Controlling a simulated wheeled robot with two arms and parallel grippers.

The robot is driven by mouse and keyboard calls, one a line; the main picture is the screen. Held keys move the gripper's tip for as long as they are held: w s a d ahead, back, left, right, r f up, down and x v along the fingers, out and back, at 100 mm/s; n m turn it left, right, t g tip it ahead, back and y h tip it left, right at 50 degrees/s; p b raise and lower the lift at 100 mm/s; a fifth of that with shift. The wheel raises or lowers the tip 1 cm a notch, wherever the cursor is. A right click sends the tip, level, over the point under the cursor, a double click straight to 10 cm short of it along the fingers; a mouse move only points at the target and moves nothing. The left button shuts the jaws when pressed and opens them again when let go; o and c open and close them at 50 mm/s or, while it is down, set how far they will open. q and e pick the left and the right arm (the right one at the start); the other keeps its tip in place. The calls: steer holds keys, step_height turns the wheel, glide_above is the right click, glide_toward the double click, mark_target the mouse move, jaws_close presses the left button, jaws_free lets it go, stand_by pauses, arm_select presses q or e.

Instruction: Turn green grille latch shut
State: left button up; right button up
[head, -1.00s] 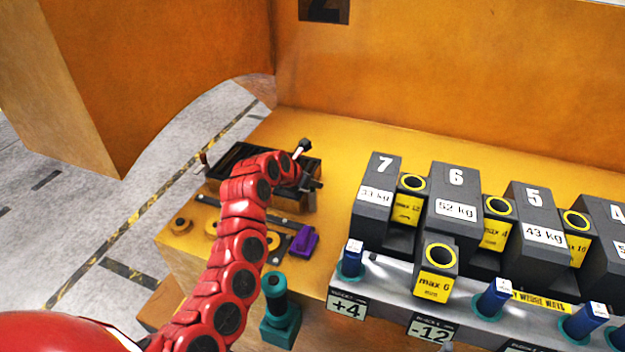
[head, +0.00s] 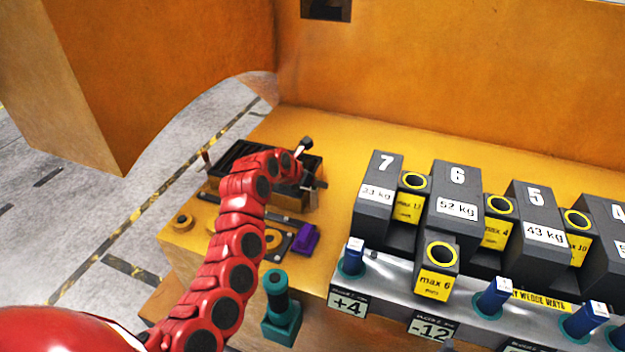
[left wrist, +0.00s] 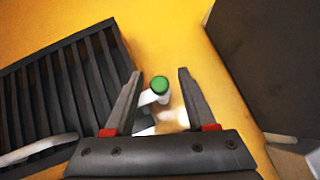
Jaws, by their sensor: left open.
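The green-topped latch (left wrist: 160,85) shows in the left wrist view, a round green cap on a pale stem with a white arm beside it. It stands beside the dark slatted grille (left wrist: 60,90). My left gripper (left wrist: 158,72) is open, with its two dark fingers on either side of the cap and a gap on both sides. In the head view the grille (head: 240,152) lies on the orange deck, partly hidden behind my red left arm. The green cap cannot be made out there. My right gripper is not in view.
Dark castings numbered 7 (head: 378,195), 6 (head: 453,210) and 5 (head: 530,215) stand to the right. A purple block (head: 305,239) and a teal post (head: 281,310) are near the deck's front. An orange wall (head: 430,75) rises behind. Bare deck lies between grille and castings.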

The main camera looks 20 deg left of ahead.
arm_select(q)
steer(key=shift+s+a+r+b, duration=0.1)
steer(key=shift+s+r+b, duration=0.15)
steer(key=shift+r+b, duration=0.15)
steer(key=p+v, duration=0.7)
steer(key=v, duration=0.9)
steer(key=shift+s, duration=0.25)
steer(key=shift+a, duration=0.1)
